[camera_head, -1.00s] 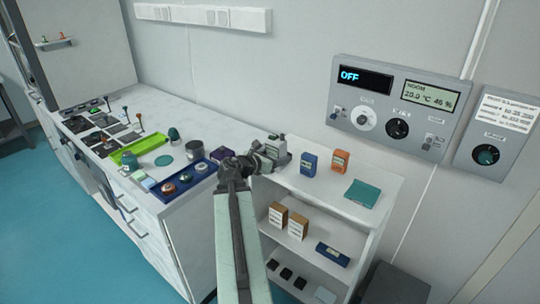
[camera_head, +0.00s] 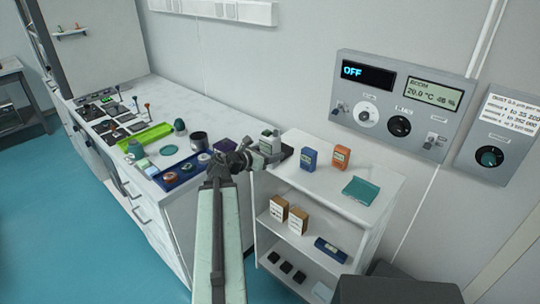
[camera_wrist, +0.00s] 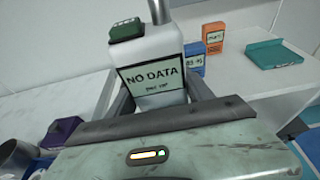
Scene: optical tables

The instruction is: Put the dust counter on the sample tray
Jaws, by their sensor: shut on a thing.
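The dust counter, a pale box with a green cap, a metal tube on top and a screen reading "NO DATA" (camera_wrist: 155,75), is between the two fingers of my gripper (camera_wrist: 160,98). In the head view my gripper (camera_head: 258,158) holds the counter (camera_head: 271,142) upright at the left end of the white shelf top. I cannot tell whether its base touches the shelf. No label shows which is the sample tray.
A blue box (camera_head: 309,159) and an orange box (camera_head: 340,157) stand on the shelf top (camera_head: 318,182), right of the counter. The bench at left also bears a dark cup (camera_head: 199,140) and a purple item (camera_head: 224,146). A control panel (camera_head: 400,105) hangs on the wall.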

